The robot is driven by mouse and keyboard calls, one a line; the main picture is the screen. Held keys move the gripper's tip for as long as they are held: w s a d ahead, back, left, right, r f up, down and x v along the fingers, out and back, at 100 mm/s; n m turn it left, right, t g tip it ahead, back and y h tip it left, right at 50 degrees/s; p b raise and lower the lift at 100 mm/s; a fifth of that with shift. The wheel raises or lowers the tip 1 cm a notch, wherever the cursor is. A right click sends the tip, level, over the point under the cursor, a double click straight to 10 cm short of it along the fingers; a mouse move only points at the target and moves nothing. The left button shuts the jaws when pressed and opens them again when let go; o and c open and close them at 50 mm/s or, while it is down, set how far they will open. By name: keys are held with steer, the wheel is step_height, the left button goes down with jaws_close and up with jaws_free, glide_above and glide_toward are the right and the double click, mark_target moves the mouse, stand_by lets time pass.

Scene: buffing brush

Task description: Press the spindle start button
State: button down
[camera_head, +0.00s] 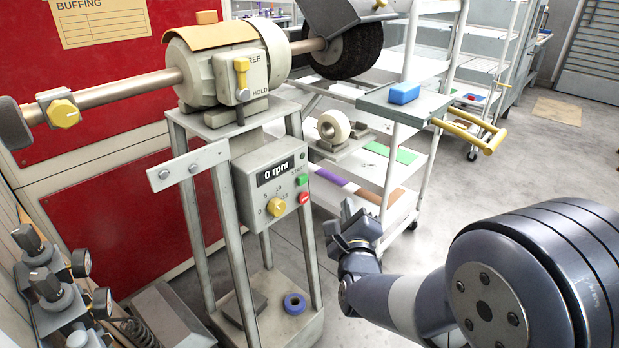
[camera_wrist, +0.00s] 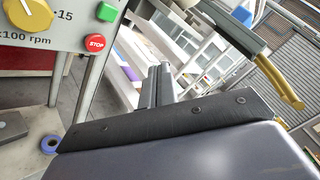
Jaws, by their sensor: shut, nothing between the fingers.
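The spindle control box (camera_head: 270,180) hangs on the front of the buffing machine stand. Its display (camera_head: 276,170) reads 0 rpm. The green button (camera_head: 302,180) sits above the red button (camera_head: 304,197) on the box's right side. In the wrist view the green button (camera_wrist: 107,12) is unmarked as far as I can see, and the red button (camera_wrist: 95,43) reads STOP. A yellow speed knob (camera_head: 276,207) is left of them. My gripper (camera_head: 347,215) is right of the box, apart from it, with fingers shut and empty. It also shows in the wrist view (camera_wrist: 160,72).
A white shelf cart (camera_head: 385,205) stands behind my gripper, with a blue block (camera_head: 404,92) on its top tray and a yellow handle (camera_head: 470,134). Pressure gauges (camera_head: 102,298) are at lower left.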

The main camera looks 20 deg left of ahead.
mark_target(302, 180)
steer(key=shift+w+a+m+t, duration=0.3)
steer(key=shift+a+m, duration=0.1)
steer(key=shift+a, duration=0.15)
steer(key=w+a+p, duration=0.2)
steer(key=w+a, duration=0.1)
steer(key=a, duration=0.5)
steer(key=shift+w, duration=0.2)
stand_by(1.4)
steer(key=shift+a+f, duration=0.1)
steer(key=shift+a, duration=0.1)
stand_by(0.4)
steer(key=shift+w+a+b, duration=0.2)
steer(key=shift+b, duration=0.25)
